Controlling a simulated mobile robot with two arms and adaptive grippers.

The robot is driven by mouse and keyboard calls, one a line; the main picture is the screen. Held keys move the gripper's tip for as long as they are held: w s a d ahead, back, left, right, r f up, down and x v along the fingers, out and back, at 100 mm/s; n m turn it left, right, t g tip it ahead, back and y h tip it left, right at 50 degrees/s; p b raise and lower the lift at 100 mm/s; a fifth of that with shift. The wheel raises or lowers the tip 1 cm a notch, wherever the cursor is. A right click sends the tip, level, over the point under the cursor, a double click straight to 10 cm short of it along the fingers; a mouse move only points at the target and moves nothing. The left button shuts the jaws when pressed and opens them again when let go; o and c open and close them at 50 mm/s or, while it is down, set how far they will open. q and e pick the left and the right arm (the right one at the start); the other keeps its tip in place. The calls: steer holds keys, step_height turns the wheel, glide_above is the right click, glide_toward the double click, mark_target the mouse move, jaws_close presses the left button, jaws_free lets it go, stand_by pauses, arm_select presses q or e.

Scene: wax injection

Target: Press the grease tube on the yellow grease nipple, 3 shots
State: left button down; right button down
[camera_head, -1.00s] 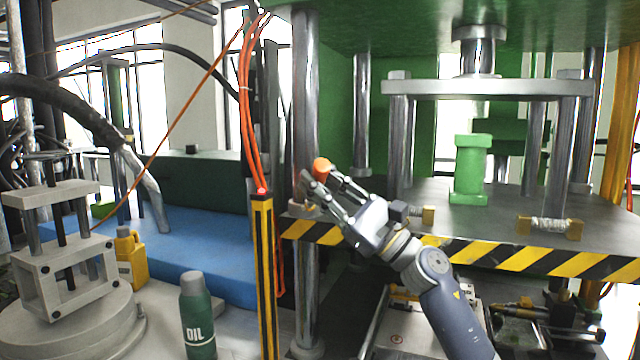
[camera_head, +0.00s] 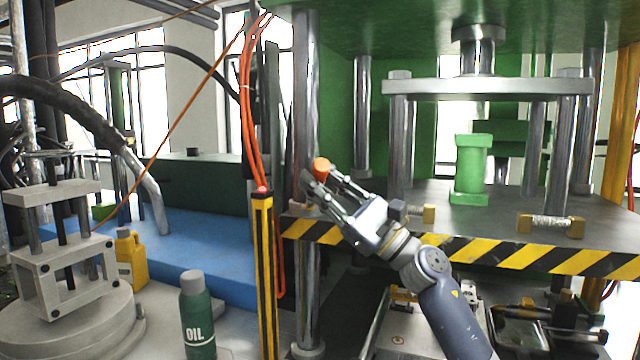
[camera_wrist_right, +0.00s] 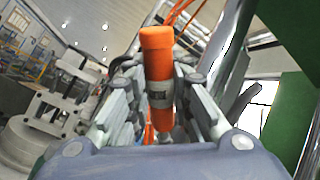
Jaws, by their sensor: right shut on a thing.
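My right gripper (camera_head: 322,183) is shut on the orange grease tube (camera_head: 321,165), in front of the left steel column of the green press. In the head view, only the tube's top shows above the fingers. In the right wrist view, the orange tube (camera_wrist_right: 157,70) stands lengthwise between the two fingers (camera_wrist_right: 158,95), with a grey band low on it. A thin metal tip seems to show under the band. I cannot clearly pick out the yellow grease nipple; the fingers may hide it. My left gripper is not in view.
The press table has a black-and-yellow striped edge (camera_head: 500,256). A green cylinder part (camera_head: 470,170) and brass-ended pieces (camera_head: 550,226) are on it. A yellow-black post (camera_head: 263,275) with orange cables stands left of my gripper. A green OIL bottle (camera_head: 196,315) stands front left.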

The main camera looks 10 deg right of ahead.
stand_by(0.5)
steer(key=shift+s+r+p, duration=0.4)
steer(key=shift+s+r, duration=0.05)
steer(key=shift+s, duration=0.05)
steer(key=shift+s+r+p, duration=0.25)
steer(key=shift+r+p, duration=0.1)
steer(key=shift+r, duration=0.05)
steer(key=s+r+p, duration=0.1)
steer(key=s, duration=0.1)
steer(key=s+r+p, duration=0.2)
steer(key=shift+r, duration=0.15)
stand_by(0.8)
